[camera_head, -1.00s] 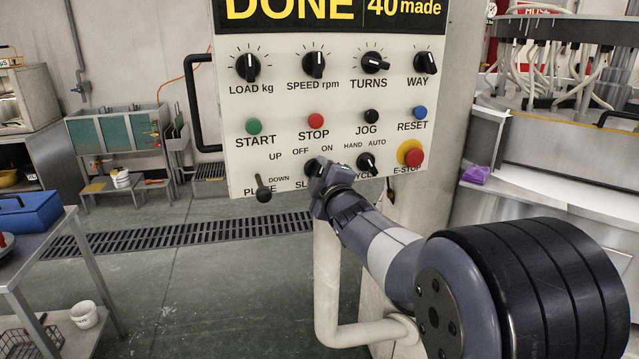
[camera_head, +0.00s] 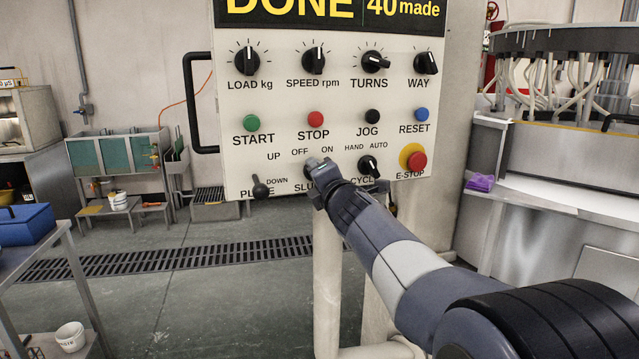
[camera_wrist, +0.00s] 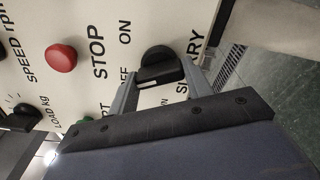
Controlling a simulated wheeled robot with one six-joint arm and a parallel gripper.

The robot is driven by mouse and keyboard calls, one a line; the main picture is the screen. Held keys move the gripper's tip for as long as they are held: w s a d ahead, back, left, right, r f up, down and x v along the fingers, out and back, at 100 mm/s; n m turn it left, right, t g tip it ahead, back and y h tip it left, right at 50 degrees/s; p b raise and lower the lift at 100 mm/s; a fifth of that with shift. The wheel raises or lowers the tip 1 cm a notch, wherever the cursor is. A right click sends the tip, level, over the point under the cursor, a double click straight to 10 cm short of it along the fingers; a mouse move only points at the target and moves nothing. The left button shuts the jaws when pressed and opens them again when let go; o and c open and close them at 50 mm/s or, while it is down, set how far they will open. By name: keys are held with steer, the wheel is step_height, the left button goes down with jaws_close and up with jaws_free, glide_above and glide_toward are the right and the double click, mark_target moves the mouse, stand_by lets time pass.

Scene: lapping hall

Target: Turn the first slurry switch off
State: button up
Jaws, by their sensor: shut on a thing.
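The slurry switch is a black rotary knob with a white pointer line, below the OFF and ON labels on the white control panel (camera_head: 235,165). In the wrist view the slurry switch (camera_wrist: 158,64) sits between my two fingers. My gripper (camera_head: 318,172) is shut on the knob at the panel's lower row; it also shows in the wrist view (camera_wrist: 155,82). In the head view my gripper hides most of the knob and part of the SLURRY label. Which label the pointer faces is hard to tell.
The plate lever (camera_head: 261,189) is left of my gripper and the cycle knob (camera_head: 368,166) right of it. The red emergency stop (camera_head: 416,161) sits further right. The STOP button (camera_head: 315,119) is above. A black handle (camera_head: 197,105) borders the panel's left side.

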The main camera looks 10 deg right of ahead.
steer(key=shift+n, duration=0.6)
steer(key=o, duration=1)
steer(key=shift+c, duration=0.2)
steer(key=shift+s, duration=0.1)
steer(key=s+d, duration=0.1)
steer(key=s, duration=0.9)
steer(key=shift+s, duration=0.3)
steer(key=w+a, duration=0.1)
steer(key=w, duration=0.9)
steer(key=shift+w, duration=0.4)
